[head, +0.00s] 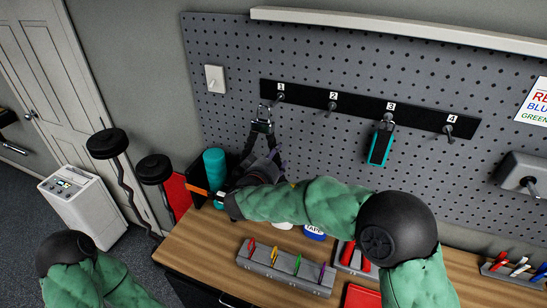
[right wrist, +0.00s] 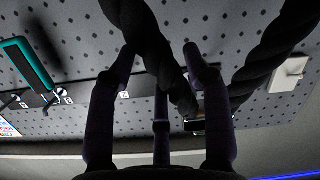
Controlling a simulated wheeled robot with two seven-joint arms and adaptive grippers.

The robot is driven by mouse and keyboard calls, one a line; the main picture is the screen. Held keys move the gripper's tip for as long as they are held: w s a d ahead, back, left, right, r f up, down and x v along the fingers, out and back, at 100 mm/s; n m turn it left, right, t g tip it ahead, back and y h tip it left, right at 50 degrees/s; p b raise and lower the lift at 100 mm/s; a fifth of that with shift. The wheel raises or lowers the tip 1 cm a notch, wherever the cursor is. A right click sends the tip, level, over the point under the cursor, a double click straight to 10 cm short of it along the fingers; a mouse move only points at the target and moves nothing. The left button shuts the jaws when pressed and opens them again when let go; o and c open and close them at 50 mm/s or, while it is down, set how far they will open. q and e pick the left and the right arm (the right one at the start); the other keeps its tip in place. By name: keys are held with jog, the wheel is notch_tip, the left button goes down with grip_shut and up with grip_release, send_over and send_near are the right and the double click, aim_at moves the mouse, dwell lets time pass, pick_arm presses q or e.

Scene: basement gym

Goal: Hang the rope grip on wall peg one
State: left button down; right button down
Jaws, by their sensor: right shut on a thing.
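The rope grip (head: 262,122), black rope with a metal piece at its top, is held up in front of the pegboard in the head view. My right gripper (head: 268,160) is shut on it from below. In the right wrist view, two black rope strands (right wrist: 152,45) run to a joint between the fingers (right wrist: 162,75). Wall peg one (head: 279,97) is under the label 1 on the black rail. The grip's top shows just left of and below this peg; I cannot tell whether they touch. My left gripper is out of view; only its arm shows at bottom left.
A teal-framed thing (head: 380,143) hangs at peg three; pegs two (head: 332,105) and four (head: 449,129) are bare. A teal roll (head: 214,163) stands left of my gripper. Below, the wooden bench (head: 205,245) bears a grey rack (head: 285,272) with coloured pieces.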

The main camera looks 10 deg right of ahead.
jog(key=p+x, duration=0.2)
jog(key=x, duration=0.8)
jog(key=shift+d, duration=0.15)
dwell(1.9)
jog(key=shift+w, duration=0.1)
dwell(0.6)
